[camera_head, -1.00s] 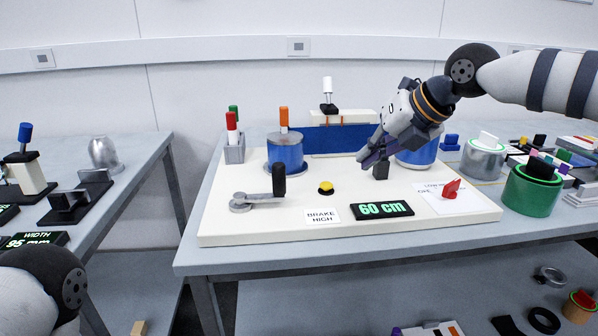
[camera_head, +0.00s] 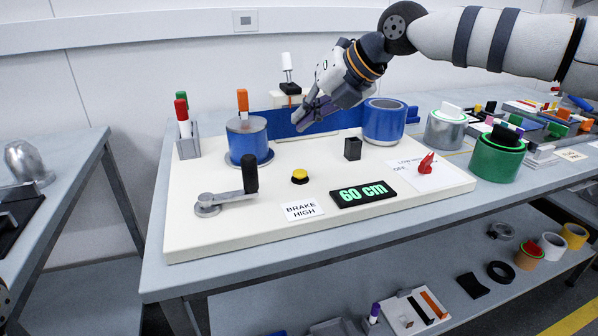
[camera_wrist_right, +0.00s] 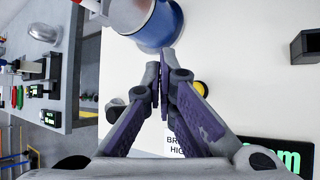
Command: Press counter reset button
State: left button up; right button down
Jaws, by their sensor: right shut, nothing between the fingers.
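A round yellow button (camera_head: 299,176) on a black base sits on the white board, behind the BRAKE HIGH label. In the right wrist view the yellow button (camera_wrist_right: 201,88) shows beside the fingers, partly covered by one. A black display (camera_head: 362,193) reading 60 cm in green lies to the right of the button. My right gripper (camera_head: 301,124) is shut and empty, above the board and behind the button in the head view, apart from it. Its purple fingers meet in the right wrist view (camera_wrist_right: 163,66). My left gripper is out of view.
A crank with a black handle (camera_head: 250,174) stands left of the button. A blue spool (camera_head: 247,140), a black square holder (camera_head: 352,149) and a red knob (camera_head: 427,163) also stand on the white board (camera_head: 200,243). The board around the button is clear.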

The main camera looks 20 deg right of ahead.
jog(key=b, duration=0.1)
send_over(303, 170)
notch_tip(303, 170, down, 5)
jog(key=shift+f, duration=1.15)
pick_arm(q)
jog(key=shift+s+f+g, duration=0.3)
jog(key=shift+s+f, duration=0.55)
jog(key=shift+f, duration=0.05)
pick_arm(e)
jog(key=shift+s+f, duration=0.1)
jog(key=shift+f, duration=0.05)
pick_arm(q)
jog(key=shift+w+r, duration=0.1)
pick_arm(e)
jog(key=shift+f, duration=0.3)
jog(key=shift+f, duration=0.45)
jog(key=shift+r+p, duration=0.3)
jog(key=shift+r, duration=0.65)
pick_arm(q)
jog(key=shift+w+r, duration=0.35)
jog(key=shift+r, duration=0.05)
pick_arm(e)
jog(key=shift+f, duration=0.1)
